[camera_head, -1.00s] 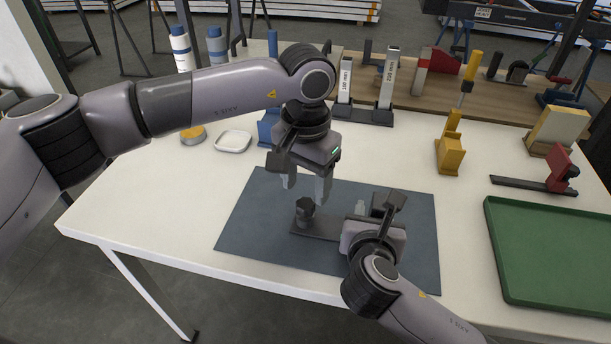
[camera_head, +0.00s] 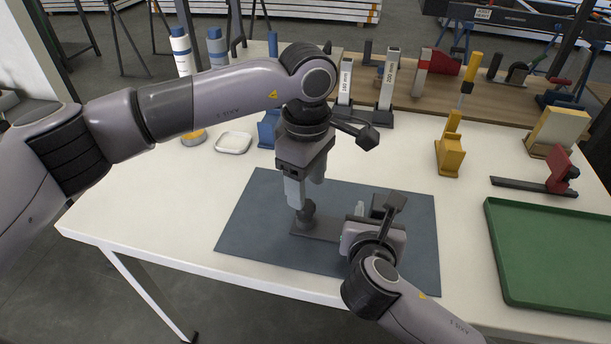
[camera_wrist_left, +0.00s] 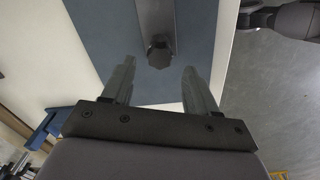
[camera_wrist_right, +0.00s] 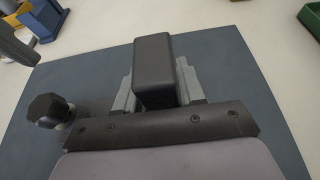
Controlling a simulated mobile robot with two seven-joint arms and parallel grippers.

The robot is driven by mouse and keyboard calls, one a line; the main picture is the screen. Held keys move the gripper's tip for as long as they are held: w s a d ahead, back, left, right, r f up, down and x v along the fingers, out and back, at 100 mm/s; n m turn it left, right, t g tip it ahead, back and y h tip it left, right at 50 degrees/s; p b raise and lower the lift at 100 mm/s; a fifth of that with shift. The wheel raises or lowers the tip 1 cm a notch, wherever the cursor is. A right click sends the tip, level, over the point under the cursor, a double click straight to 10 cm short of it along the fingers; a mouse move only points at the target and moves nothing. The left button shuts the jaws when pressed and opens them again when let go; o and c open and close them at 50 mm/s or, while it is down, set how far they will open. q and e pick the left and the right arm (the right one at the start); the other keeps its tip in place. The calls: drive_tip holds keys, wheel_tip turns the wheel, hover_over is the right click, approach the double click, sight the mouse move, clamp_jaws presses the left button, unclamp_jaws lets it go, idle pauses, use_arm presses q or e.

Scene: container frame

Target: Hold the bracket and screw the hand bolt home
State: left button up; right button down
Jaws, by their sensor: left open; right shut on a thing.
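The hand bolt (camera_head: 306,214), with a dark faceted knob, stands upright at the left end of the dark flat bracket (camera_head: 318,229) on the mat. It also shows in the left wrist view (camera_wrist_left: 159,52) and the right wrist view (camera_wrist_right: 47,110). My left gripper (camera_head: 305,193) points down just above the knob. Its fingers are apart and empty, and in the left wrist view the knob lies beyond the tips, between their lines. My right gripper (camera_wrist_right: 156,85) is shut on the bracket's dark upright block (camera_wrist_right: 153,62), which hides part of the bracket's right end.
The blue-grey mat (camera_head: 245,225) lies on the white table (camera_head: 150,215). A green tray (camera_head: 550,255) is at the right. A yellow holder (camera_head: 450,158), a red clamp (camera_head: 560,170) and a white dish (camera_head: 233,142) stand around it. The mat left of the bolt is clear.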

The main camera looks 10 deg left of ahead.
use_arm(q)
drive_tip(key=n, duration=0.9)
drive_tip(key=shift+n, duration=0.3)
drive_tip(key=n, duration=0.2)
drive_tip(key=shift+r+n, duration=0.1)
drive_tip(key=shift+n, duration=0.3)
drive_tip(key=n, duration=0.4)
drive_tip(key=shift+n, duration=0.4)
drive_tip(key=n, duration=0.4)
drive_tip(key=shift+r+n, duration=0.1)
drive_tip(key=shift+n, duration=0.2)
drive_tip(key=n, duration=0.4)
drive_tip(key=shift+n, duration=0.3)
drive_tip(key=n, duration=0.4)
drive_tip(key=shift+r+n, duration=0.1)
drive_tip(key=shift+n, duration=0.2)
drive_tip(key=n, duration=0.4)
drive_tip(key=shift+a, duration=0.1)
